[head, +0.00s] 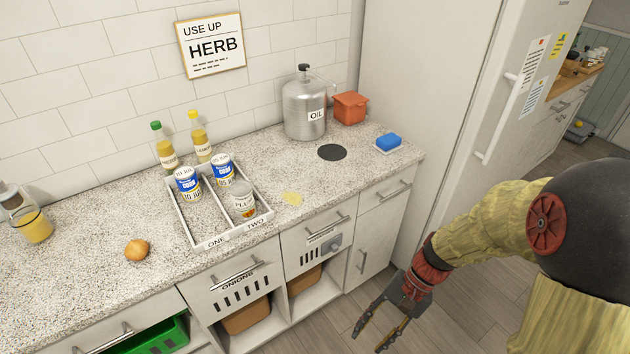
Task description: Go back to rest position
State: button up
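My gripper (380,329) is at the lower middle right, in front of the counter and over the floor. Its two fingers are spread apart with nothing between them, so it is open and empty. My arm reaches in from the right, bent at the elbow. The gripper touches nothing that I can see.
The speckled counter (95,235) holds a white divided tray (183,222) with several cans and bottles at it, an onion (137,250), a steel oil canister (305,108), an orange box (350,108) and a blue sponge (389,140). A tall white fridge (430,90) stands right. Floor (470,290) around my gripper is clear.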

jog(key=s+d+r+n+t+h, duration=0.1)
jog(key=r+n+t+h, duration=0.1)
jog(key=r, duration=0.6)
jog(key=s+d+r+n+t+h+p, duration=0.1)
jog(key=r+t, duration=0.3)
jog(key=r, duration=0.5)
jog(key=s+d+r+n+t+h, duration=0.1)
jog(key=d+r+n+t+h, duration=0.1)
jog(key=r, duration=0.6)
jog(key=shift+d+r+n+t+h, duration=0.3)
jog(key=shift+d+n+t+h, duration=0.1)
jog(key=shift+d+n+t, duration=0.35)
